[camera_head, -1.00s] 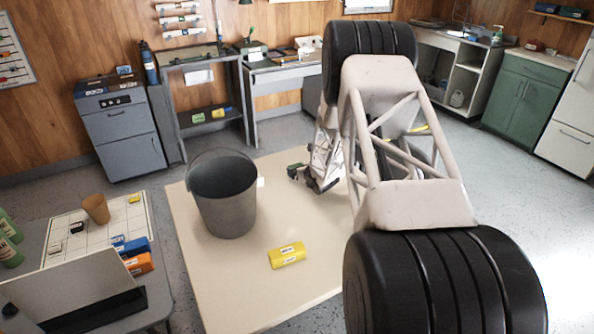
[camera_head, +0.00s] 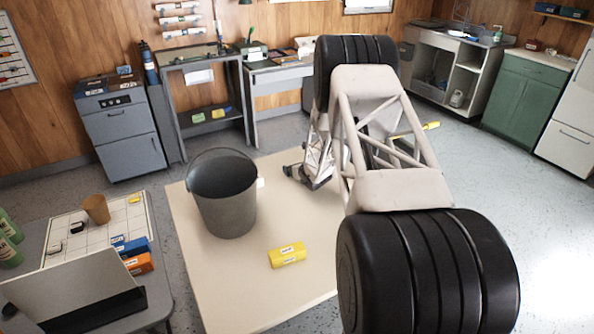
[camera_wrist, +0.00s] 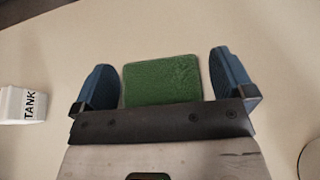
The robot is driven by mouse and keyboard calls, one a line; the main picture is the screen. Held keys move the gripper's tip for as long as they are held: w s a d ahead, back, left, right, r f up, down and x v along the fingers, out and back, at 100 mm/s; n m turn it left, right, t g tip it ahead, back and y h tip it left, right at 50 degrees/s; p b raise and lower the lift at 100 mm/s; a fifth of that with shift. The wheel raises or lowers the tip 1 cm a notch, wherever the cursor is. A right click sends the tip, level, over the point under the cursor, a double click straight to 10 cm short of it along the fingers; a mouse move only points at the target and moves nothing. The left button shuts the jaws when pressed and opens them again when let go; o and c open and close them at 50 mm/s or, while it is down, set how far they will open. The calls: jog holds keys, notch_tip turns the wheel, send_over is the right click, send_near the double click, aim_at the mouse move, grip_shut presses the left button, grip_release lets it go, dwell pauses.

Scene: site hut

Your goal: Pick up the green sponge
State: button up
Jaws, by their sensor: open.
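The green sponge (camera_wrist: 162,80) lies flat on the cream surface in the wrist view. My gripper (camera_wrist: 164,79) is open, with one blue finger on each side of the sponge. A gap shows between the sponge and each finger. The near edge of the sponge meets the dark edge of the gripper body in the picture; I cannot tell whether they touch. In the head view my gripper (camera_head: 302,178) is low over the cream table, right of the bucket. The sponge cannot be made out there.
A grey metal bucket (camera_head: 228,205) stands on the cream table (camera_head: 215,275), left of my gripper. A yellow labelled block (camera_head: 287,255) lies nearer the front. A white block marked TANK (camera_wrist: 22,104) is left of the fingers. A round edge (camera_wrist: 311,160) shows at lower right.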

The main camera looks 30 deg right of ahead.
jog(key=shift+c, duration=0.3)
jog(key=c, duration=0.8)
jog(key=shift+r, duration=0.15)
jog(key=shift+r, duration=1.5)
jog(key=shift+s+r, duration=0.2)
jog(key=shift+s, duration=0.05)
jog(key=s+a, duration=0.2)
jog(key=s, duration=0.2)
jog(key=s+a+r, duration=0.1)
jog(key=s, duration=0.4)
jog(key=s+a, duration=0.2)
jog(key=s, duration=0.3)
jog(key=shift+s+a+r, duration=0.15)
jog(key=shift+s+a, duration=0.1)
jog(key=shift+a, duration=0.05)
